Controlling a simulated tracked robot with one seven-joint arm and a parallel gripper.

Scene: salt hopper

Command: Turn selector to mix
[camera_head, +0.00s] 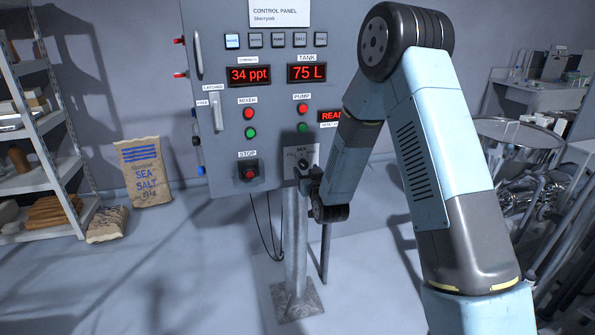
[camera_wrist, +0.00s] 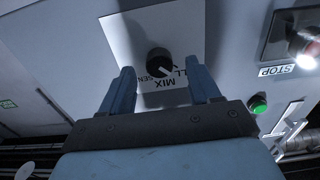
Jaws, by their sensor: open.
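The selector is a round black knob (camera_wrist: 158,62) on a white plate (camera_wrist: 200,20) low on the control panel. It also shows small in the head view (camera_head: 303,164), partly covered by my gripper. In the wrist view the lettering is upside down; MIX reads below the knob, with part of FILL to the right. The knob's white pointer mark slants to the lower right, toward the FILL side rather than straight at MIX. My gripper (camera_wrist: 159,67) is open, its two blue fingers apart on either side of the knob. I cannot tell whether either finger touches it.
The grey control panel (camera_head: 225,95) carries a red STOP button (camera_head: 249,173) left of the selector. Green (camera_head: 303,127) and red pump buttons sit above it. A metal post (camera_head: 296,240) stands below. Shelves and salt bags (camera_head: 147,172) are at left; a steel hopper (camera_head: 515,130) is at right.

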